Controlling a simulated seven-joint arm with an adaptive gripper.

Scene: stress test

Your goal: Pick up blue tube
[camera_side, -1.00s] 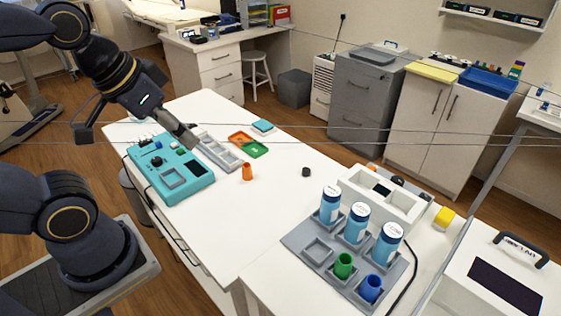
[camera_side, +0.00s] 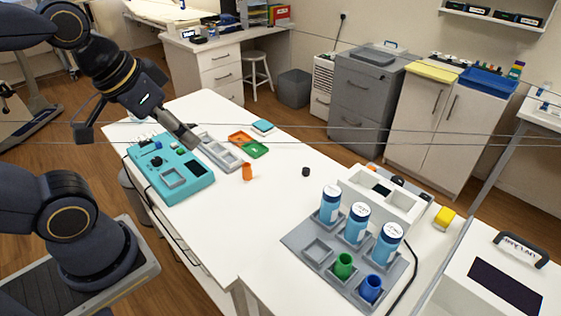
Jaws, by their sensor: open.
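A small open blue tube (camera_side: 371,288) stands upright in the front right slot of a grey rack (camera_side: 300,238) at the lower right of the view. A green tube (camera_side: 343,265) stands in the slot to its left. Three taller light-blue bottles with white caps (camera_side: 356,222) stand in the row behind. My gripper (camera_side: 135,135) is open and empty at the upper left, above the teal device and far from the blue tube. One of its fingers shows at the right, over the device's back edge.
A teal device (camera_side: 172,172), a grey tray (camera_side: 220,152), orange and green trays (camera_side: 257,150) and an orange cup (camera_side: 247,171) are on the table's left part. A white box (camera_side: 405,208) stands behind the rack. The middle tabletop (camera_side: 265,215) is mostly clear.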

